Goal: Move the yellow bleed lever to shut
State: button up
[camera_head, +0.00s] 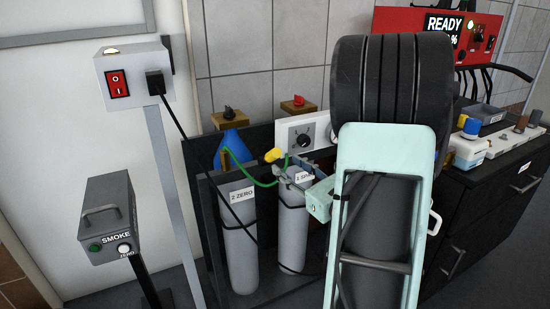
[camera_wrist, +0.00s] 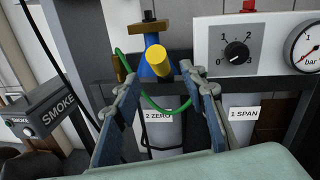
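The yellow bleed lever (camera_head: 273,154) shows in the camera_head view as a short yellow knob just above and beyond my gripper's fingertips. In the camera_wrist view the yellow lever (camera_wrist: 161,66) points towards the camera, in front of a blue body. My gripper (camera_wrist: 164,82) is open, with one finger on each side of the lever in that view and nothing held. I cannot tell how far the tips stop from the lever. My gripper (camera_head: 286,174) reaches in from the right in the camera_head view. The lever's base is hidden behind the knob.
Grey cylinders labelled 2 ZERO (camera_head: 239,233) and 1 SPAN (camera_head: 292,220) stand in a dark rack. A green hose (camera_wrist: 165,110) loops below the lever, between the fingers. A white dial panel (camera_head: 302,134) is close by. A switch post (camera_head: 134,80) and smoke box (camera_head: 110,225) stand left.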

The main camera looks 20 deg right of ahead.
aim_at(272, 155)
jog(key=w, duration=0.2)
jog(key=w+a, duration=0.1)
jog(key=w, duration=0.2)
jog(key=w+b, duration=0.1)
jog(key=w, duration=0.2)
jog(key=shift+w+a, duration=0.2)
jog(key=shift+w, duration=0.05)
grip_shut()
